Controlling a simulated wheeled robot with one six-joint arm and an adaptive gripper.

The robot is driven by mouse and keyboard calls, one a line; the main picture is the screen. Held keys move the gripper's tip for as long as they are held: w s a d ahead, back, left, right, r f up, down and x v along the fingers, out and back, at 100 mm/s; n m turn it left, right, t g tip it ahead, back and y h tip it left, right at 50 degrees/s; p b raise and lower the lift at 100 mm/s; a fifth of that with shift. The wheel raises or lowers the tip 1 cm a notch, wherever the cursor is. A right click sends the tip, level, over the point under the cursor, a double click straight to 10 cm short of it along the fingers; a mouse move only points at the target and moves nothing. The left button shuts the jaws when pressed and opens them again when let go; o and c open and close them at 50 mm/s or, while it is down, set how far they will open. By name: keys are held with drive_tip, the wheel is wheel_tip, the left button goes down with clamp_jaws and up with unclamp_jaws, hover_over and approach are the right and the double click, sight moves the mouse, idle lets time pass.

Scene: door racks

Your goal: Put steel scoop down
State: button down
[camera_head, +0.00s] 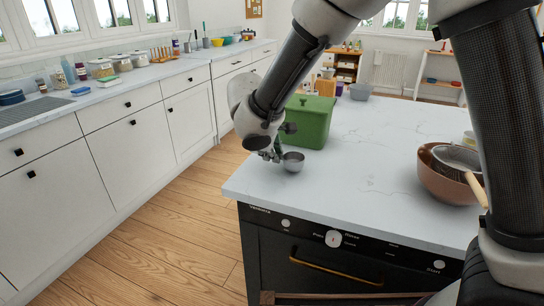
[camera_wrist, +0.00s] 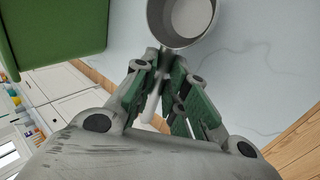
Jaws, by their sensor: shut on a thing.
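The steel scoop (camera_head: 293,162) is a small grey metal bowl with a short handle. It is at the near left corner of the white marble-like worktop (camera_head: 350,205). My gripper (camera_head: 275,156) is shut on its handle, close to the worktop's left edge. In the wrist view the scoop's bowl (camera_wrist: 184,20) is at the top, and my gripper's green-padded fingers (camera_wrist: 168,85) close around the handle. The bowl is on or just above the worktop; I cannot tell which.
A green lidded bin (camera_head: 308,122) stands just behind the scoop. A brown bowl with a sieve (camera_head: 448,180) is at the right. A grey bowl (camera_head: 360,92) is at the back. The middle of the worktop is clear. A long counter (camera_head: 130,95) runs along the left wall.

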drive_tip(key=shift+f, duration=0.55)
drive_tip(key=c, duration=1.4)
unclamp_jaws()
drive_tip(key=shift+f, duration=0.15)
drive_tip(key=shift+c, duration=0.2)
drive_tip(key=shift+s+a+r, duration=0.1)
drive_tip(key=shift+s+r, duration=0.05)
drive_tip(key=shift+r, duration=0.3)
drive_tip(key=v, duration=1.1)
drive_tip(key=shift+s, duration=0.2)
drive_tip(key=shift+r, duration=0.15)
